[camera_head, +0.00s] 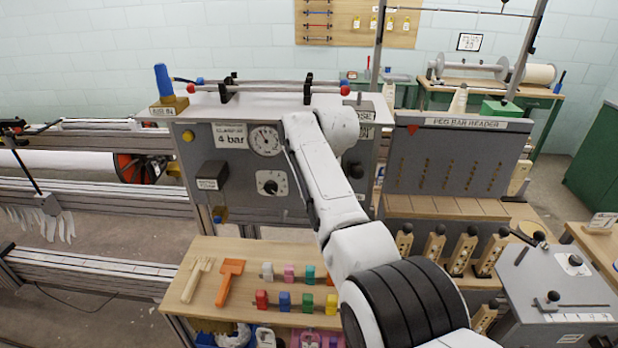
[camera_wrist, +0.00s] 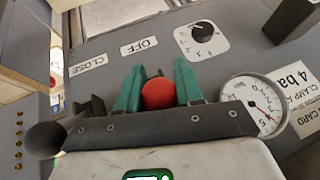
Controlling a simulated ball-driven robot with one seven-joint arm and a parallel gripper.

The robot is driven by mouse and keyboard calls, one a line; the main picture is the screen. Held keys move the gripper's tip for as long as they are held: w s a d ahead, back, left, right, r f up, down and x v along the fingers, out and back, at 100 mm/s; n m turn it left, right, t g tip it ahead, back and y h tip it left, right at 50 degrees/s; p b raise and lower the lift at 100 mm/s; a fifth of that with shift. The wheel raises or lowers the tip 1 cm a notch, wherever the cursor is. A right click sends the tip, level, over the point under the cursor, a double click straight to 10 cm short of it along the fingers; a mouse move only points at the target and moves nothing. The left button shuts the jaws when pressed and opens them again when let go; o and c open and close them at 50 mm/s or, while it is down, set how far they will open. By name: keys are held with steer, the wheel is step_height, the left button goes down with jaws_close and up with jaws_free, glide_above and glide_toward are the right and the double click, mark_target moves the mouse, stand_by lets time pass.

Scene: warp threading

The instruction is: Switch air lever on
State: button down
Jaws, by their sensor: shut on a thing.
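The air lever's round red knob (camera_wrist: 159,95) shows in the wrist view, in front of the grey control panel (camera_wrist: 110,62). My gripper (camera_wrist: 160,70) has its two green fingers on either side of this knob and is shut on it. An OFF label (camera_wrist: 139,46) and a CLOSE label (camera_wrist: 89,65) are on the panel beyond the fingers. The lever's shaft is mostly hidden. In the head view the panel (camera_head: 222,152) stands in the middle, and my arm hides the gripper and the red knob.
A pressure gauge (camera_wrist: 256,106) and a rotary dial (camera_wrist: 208,38) are close to the fingers. A black knob (camera_wrist: 43,140) sticks out at lower left.

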steer(key=shift+w+r, duration=0.1)
steer(key=shift+r, duration=0.05)
stand_by(0.3)
steer(key=c, duration=1.1)
jaws_free()
steer(key=o, duration=0.3)
steer(key=shift+o, duration=0.2)
steer(key=b+v, duration=0.1)
steer(key=v, duration=0.9)
steer(key=shift+s+r, duration=0.2)
steer(key=shift+r, duration=0.05)
steer(key=shift+d, duration=0.1)
